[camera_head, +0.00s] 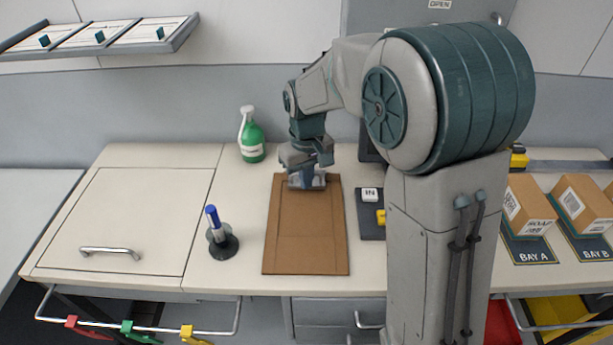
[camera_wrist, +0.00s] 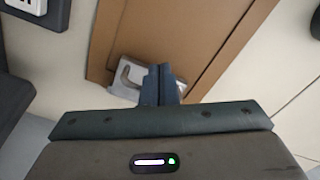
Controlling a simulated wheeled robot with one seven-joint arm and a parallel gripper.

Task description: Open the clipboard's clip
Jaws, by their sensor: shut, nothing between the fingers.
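The brown clipboard (camera_head: 307,240) lies flat on the bench, with its clip end away from me. Its metal clip (camera_head: 297,181) is at the far edge, partly hidden by my gripper. My gripper (camera_head: 321,164) is right at the clip. In the wrist view the clipboard (camera_wrist: 180,38) fills the upper middle, and the silvery clip (camera_wrist: 124,78) shows beside my shut fingers (camera_wrist: 161,72). The fingers are together with nothing between them, over the clip's right part. I cannot tell whether they touch it.
A green spray bottle (camera_head: 251,136) stands left of the clip. A pen holder (camera_head: 222,241) with a blue-capped marker is left of the board. Boxes (camera_head: 529,205) stand farther right.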

